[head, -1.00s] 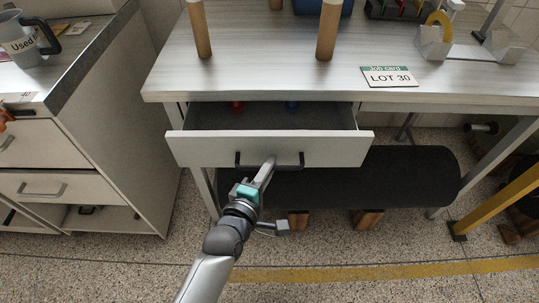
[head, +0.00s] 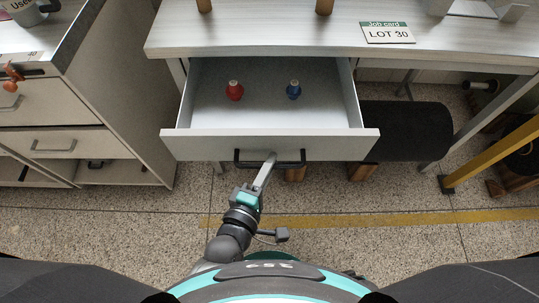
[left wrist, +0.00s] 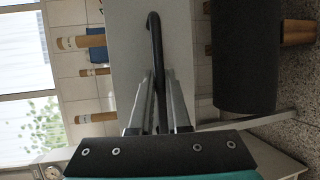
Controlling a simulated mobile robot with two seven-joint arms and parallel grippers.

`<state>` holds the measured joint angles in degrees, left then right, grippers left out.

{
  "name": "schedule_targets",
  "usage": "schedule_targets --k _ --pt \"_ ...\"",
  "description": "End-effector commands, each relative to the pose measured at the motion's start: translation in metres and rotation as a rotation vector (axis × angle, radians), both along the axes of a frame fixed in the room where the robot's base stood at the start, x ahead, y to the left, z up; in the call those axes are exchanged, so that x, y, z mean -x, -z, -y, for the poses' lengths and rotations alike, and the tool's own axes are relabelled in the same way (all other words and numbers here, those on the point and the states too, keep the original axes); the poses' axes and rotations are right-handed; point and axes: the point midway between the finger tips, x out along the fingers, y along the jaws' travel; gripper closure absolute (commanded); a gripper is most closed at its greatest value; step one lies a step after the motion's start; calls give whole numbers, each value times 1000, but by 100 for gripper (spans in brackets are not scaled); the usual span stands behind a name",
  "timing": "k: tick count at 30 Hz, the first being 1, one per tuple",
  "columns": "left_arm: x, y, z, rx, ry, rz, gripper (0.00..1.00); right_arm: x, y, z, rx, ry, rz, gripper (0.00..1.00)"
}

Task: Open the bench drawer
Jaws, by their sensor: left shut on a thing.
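The bench drawer (head: 265,145) is pulled well out from under the bench top, and its inside shows. A dark bar handle (head: 232,157) runs across its front. My left gripper (head: 271,160) is shut on the handle near its middle. In the left wrist view the handle (left wrist: 155,45) passes between the two fingers (left wrist: 160,108). A red bottle (head: 234,91) and a blue bottle (head: 293,90) stand apart inside the drawer. My right gripper is in neither view.
The bench top (head: 270,35) above carries a job card (head: 388,33) marked LOT 30. A cabinet (head: 110,110) stands to the left. A black roll (head: 410,130) lies under the bench on wooden blocks. A yellow post (head: 490,150) stands at the right.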

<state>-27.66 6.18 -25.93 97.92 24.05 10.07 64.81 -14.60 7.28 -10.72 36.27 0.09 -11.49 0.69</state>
Motion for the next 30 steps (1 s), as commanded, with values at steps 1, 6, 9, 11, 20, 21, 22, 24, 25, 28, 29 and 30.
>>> schedule_targets --k 1,6,9,11,20,21,22,24,25,28,29,30 --pt "1 1 0 -1 1 -3 100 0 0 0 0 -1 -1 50" --pt "2 1 0 -1 1 -3 100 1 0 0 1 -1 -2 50" --pt "2 1 0 -1 1 -3 100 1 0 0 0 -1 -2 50" --pt "1 1 0 -1 1 -3 84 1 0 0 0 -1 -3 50" --pt "1 1 0 0 1 -1 55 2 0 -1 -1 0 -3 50" --pt "1 0 0 0 1 -1 55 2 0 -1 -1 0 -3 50" --pt "1 0 0 0 1 -1 55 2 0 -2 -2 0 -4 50" --pt "1 0 0 0 1 -1 55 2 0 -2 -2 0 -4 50" --pt "1 0 0 0 0 -1 55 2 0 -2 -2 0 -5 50" --pt "1 -1 0 0 0 0 55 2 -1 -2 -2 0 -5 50" --pt "1 -1 0 0 0 0 55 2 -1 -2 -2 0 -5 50" --pt "0 -3 0 0 0 0 55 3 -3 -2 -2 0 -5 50"
